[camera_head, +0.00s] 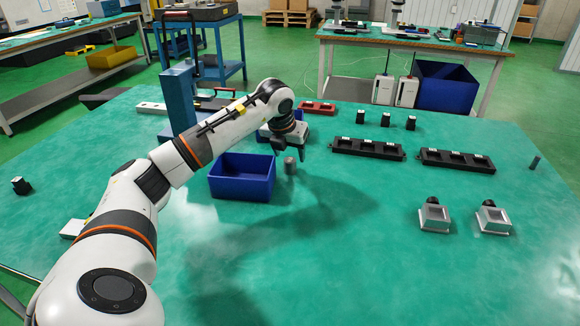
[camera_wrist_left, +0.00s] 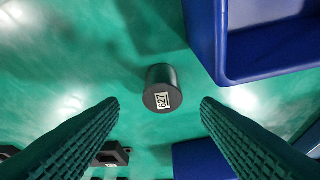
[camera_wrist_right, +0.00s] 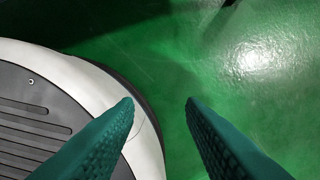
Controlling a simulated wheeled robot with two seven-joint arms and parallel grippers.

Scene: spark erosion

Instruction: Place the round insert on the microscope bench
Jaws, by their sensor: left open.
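The round insert (camera_head: 290,166) is a small dark grey cylinder standing upright on the green table, just right of a blue bin. In the left wrist view the insert (camera_wrist_left: 162,88) shows a white label reading 627 on its top. My left gripper (camera_head: 291,151) is open above the insert, its fingers pointing down. The insert appears between the spread fingers and is not gripped. The microscope bench (camera_head: 345,37) stands behind the table at the upper right, with microscopes on its green top. My right gripper (camera_wrist_right: 160,106) is open and empty over the floor beside my base.
The blue bin (camera_head: 242,188) is close to the left gripper. Two black slotted trays (camera_head: 367,149) (camera_head: 457,161), several small black blocks and two grey fixtures (camera_head: 434,218) (camera_head: 493,219) are to the right. A blue upright (camera_head: 178,98) stands left. The front middle of the table is clear.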

